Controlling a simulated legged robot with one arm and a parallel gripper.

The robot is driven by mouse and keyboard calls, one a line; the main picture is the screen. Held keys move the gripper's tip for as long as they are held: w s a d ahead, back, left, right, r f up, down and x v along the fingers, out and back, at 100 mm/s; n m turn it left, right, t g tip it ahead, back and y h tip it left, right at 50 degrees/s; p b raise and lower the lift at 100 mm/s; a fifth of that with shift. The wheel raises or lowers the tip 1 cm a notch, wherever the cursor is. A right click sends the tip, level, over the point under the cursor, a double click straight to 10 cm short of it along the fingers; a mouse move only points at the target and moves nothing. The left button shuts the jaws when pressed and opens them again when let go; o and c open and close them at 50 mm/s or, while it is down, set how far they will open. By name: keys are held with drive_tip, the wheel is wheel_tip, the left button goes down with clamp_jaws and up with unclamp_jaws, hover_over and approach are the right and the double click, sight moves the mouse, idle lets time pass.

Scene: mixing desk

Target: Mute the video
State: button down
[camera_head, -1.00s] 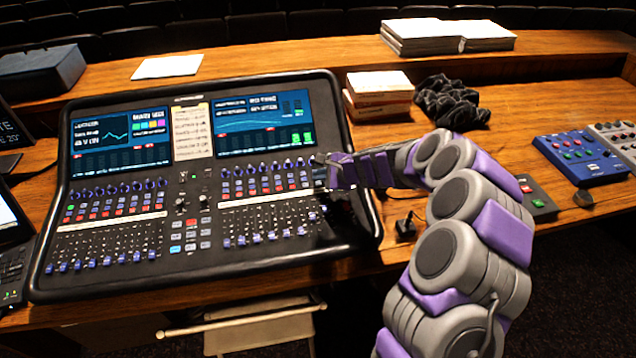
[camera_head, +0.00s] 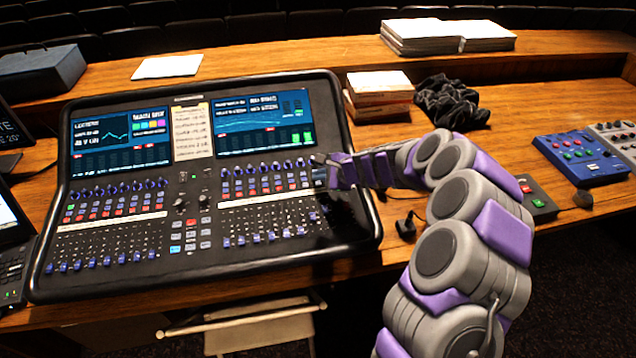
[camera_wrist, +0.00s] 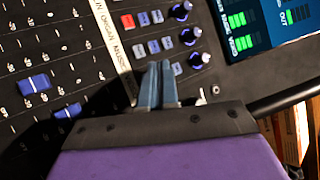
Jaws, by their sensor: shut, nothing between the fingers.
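The mixing desk (camera_head: 110,265) is a large black console with two screens, rows of buttons, knobs and blue-capped faders. My gripper (camera_head: 314,171) is at the console's right side, at the right end of its button rows. In the wrist view my gripper (camera_wrist: 158,85) is shut and empty, with its blue-grey fingertips together just beside small pale and red buttons. I cannot tell whether the fingertips touch a button. No mute label is readable.
Blue knobs (camera_wrist: 190,36) and the right screen (camera_wrist: 262,24) lie just beyond the fingertips. A small box with red and green buttons (camera_head: 535,197) and a blue pedal box (camera_head: 590,159) stand right of my arm. Books (camera_head: 380,84) and a dark cloth (camera_head: 450,103) lie behind.

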sight(321, 188)
drive_tip(key=shift+f, duration=0.15)
drive_tip(key=shift+f, duration=0.2)
drive_tip(key=shift+f, duration=0.25)
idle(0.5)
drive_tip(key=shift+r+p, duration=0.35)
drive_tip(key=shift+r, duration=0.35)
drive_tip(key=shift+s+d+r+p, duration=0.1)
drive_tip(key=shift+s+r+p, duration=0.05)
drive_tip(key=shift+r+p, duration=1)
drive_tip(key=shift+s+r+p, duration=0.15)
drive_tip(key=shift+r+p, duration=0.65)
drive_tip(key=shift+r, duration=0.55)
